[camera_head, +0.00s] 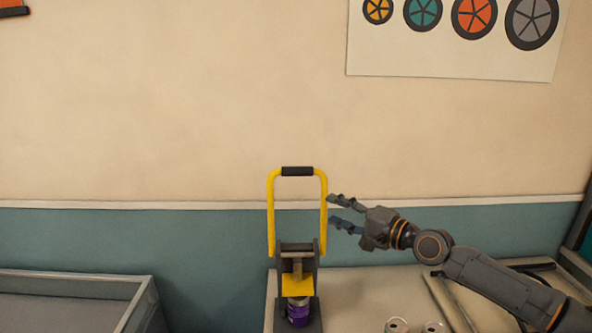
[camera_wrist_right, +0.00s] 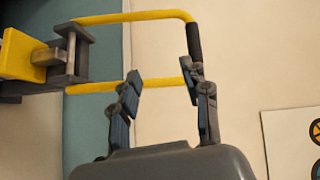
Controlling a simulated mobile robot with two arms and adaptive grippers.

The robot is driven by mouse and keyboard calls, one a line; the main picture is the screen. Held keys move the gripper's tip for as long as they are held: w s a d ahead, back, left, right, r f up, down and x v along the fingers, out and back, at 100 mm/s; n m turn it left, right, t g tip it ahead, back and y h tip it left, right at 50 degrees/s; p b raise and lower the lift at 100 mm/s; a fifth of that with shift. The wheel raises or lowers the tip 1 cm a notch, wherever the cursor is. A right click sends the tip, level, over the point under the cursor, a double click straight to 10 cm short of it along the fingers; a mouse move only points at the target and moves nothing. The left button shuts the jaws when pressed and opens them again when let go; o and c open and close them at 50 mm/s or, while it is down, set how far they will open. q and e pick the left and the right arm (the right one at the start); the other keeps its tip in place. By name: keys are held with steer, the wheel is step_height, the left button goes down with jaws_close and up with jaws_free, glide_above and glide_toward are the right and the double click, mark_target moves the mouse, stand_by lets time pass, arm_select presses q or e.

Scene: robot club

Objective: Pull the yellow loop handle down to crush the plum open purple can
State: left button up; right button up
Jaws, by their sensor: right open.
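The yellow loop handle (camera_head: 271,215) stands upright on the can crusher (camera_head: 298,262), with a black grip (camera_head: 297,171) along its top bar. The purple can (camera_head: 298,313) stands upright in the crusher, under the yellow press block (camera_head: 298,284). My right gripper (camera_head: 337,208) is open, close to the right side bar of the loop. In the right wrist view the fingers (camera_wrist_right: 161,86) point toward the loop handle (camera_wrist_right: 150,16); one bar passes near the fingertips, and contact cannot be told. My left gripper is not in view.
The crusher stands on a light worktop (camera_head: 350,290). Cans (camera_head: 397,325) stand at its front, below my right arm. A grey-walled bin (camera_head: 80,279) is at the left.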

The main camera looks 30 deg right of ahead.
steer(key=m+t, duration=0.1)
glide_toward(301, 173)
steer(key=p+x, duration=0.2)
steer(key=x, duration=0.1)
steer(key=shift+d+r+p, duration=0.1)
steer(key=shift+r+p, duration=0.05)
steer(key=shift+p, duration=0.25)
steer(key=p+x, duration=0.3)
steer(key=x, duration=0.4)
steer(key=shift+w, duration=0.2)
steer(key=shift+w+a+f, duration=0.2)
steer(key=shift+w+a, duration=0.2)
steer(key=shift+w, duration=0.35)
steer(key=shift+c, duration=0.2)
jaws_close()
